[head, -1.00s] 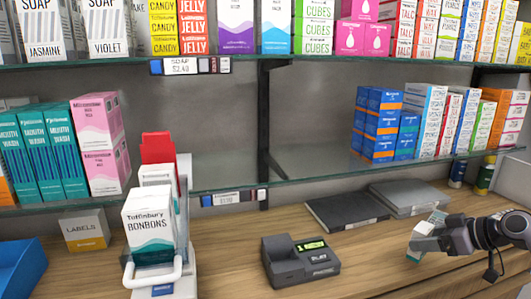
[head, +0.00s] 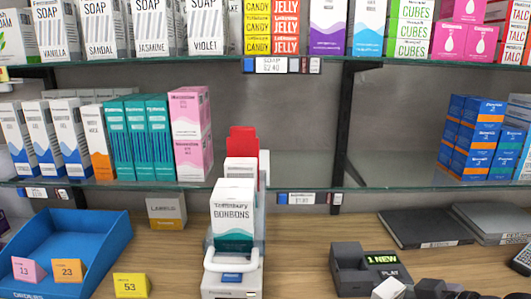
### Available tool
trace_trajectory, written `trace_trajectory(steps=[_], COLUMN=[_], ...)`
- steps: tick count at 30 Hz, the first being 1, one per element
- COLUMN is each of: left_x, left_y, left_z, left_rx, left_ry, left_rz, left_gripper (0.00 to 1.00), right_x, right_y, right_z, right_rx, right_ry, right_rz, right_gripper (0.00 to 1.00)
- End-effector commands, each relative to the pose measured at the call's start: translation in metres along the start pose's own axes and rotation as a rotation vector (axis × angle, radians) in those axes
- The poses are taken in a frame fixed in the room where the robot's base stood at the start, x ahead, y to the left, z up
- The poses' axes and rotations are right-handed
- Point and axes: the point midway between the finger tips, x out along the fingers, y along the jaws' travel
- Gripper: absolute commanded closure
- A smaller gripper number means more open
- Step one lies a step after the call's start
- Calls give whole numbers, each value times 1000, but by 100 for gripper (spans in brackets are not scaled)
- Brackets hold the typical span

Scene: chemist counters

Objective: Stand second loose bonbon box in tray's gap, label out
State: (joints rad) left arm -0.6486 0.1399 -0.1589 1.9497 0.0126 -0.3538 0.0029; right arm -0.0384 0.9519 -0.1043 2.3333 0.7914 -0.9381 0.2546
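A white display tray (head: 231,292) with a looped front rail and a tall red back card (head: 243,141) stands mid-counter. A white and teal bonbon box (head: 233,212) stands upright at its front, its BONBONS label facing me. Another white box (head: 240,168) shows behind it; any gap between them is hard to see. My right gripper (head: 408,291) is at the bottom edge, right of the tray and mostly cut off. My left gripper is out of view.
A labels box (head: 166,209) is behind. A glass shelf (head: 300,188) overhangs the counter.

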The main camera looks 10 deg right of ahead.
Motion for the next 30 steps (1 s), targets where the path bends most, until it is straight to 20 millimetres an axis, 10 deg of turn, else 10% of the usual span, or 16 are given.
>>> trace_trajectory(steps=[7,30], left_x=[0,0], left_y=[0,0], left_z=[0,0], left_rx=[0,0], left_ry=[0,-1], left_rz=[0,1], left_gripper=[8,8], right_x=[14,19], right_y=[-44,-41], right_z=[-14,-8], right_rx=[-13,18], right_ry=[7,9], right_rz=[-23,23], right_gripper=[72,72])
